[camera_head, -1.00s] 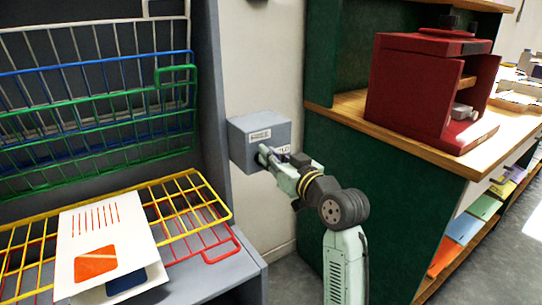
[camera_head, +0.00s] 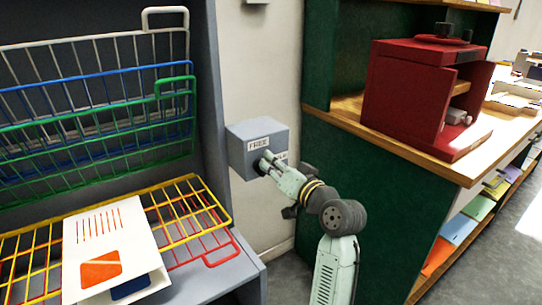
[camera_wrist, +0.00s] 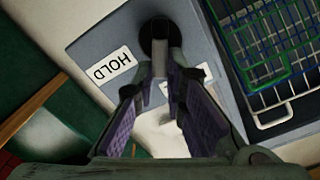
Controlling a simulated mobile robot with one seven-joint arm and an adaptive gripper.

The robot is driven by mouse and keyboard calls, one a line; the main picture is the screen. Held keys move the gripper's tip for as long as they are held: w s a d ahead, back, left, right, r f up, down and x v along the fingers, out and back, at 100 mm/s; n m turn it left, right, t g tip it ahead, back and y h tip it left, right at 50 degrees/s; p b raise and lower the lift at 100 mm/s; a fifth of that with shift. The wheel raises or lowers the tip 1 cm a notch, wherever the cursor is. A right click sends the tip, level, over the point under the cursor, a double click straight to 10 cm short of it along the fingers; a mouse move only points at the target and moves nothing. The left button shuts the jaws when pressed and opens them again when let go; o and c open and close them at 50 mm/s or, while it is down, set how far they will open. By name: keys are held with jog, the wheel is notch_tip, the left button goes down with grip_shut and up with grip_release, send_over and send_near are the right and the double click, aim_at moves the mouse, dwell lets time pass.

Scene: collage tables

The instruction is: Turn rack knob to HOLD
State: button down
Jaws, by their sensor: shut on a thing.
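The rack knob's grey-blue box (camera_head: 240,150) is mounted on the pale wall beside the rack. Its front has a FREE label (camera_head: 258,143) and a HOLD label, partly covered by my gripper (camera_head: 264,164). In the wrist view the HOLD label (camera_wrist: 111,65) is clear at the left of the box face (camera_wrist: 95,42), and the other label is mostly hidden by a finger. The dark round knob (camera_wrist: 154,28) is at the top between the fingertips. My gripper (camera_wrist: 160,58) is shut on it. I cannot tell which label the knob points to.
The wire rack (camera_head: 100,120) and its yellow shelf (camera_head: 190,195), with a white folder (camera_head: 110,245), stand left of the box. A green cabinet (camera_head: 350,170) with a red machine (camera_head: 425,100) stands close at the right of my arm.

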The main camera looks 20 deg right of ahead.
jog(key=shift+w+d+f+m+p, duration=0.1)
jog(key=shift+d+f+m+p, duration=0.2)
jog(key=shift+m+p, duration=1.55)
jog(key=shift+d+f+m+p, duration=0.15)
jog(key=shift+f+m+p, duration=0.25)
jog(key=shift+m+p, duration=1.4)
jog(key=shift+w+d+f+m+p, duration=0.1)
jog(key=shift+d+f+m+p, duration=0.2)
jog(key=shift+m+p, duration=1.55)
jog(key=shift+a+f+m+b, duration=0.1)
jog(key=shift+f+m+b, duration=0.05)
jog(key=shift+m+b, duration=0.3)
jog(key=c, duration=1.6)
grip_release()
jog(key=shift+c, duration=0.2)
jog(key=shift+s, duration=0.1)
jog(key=v, duration=1.2)
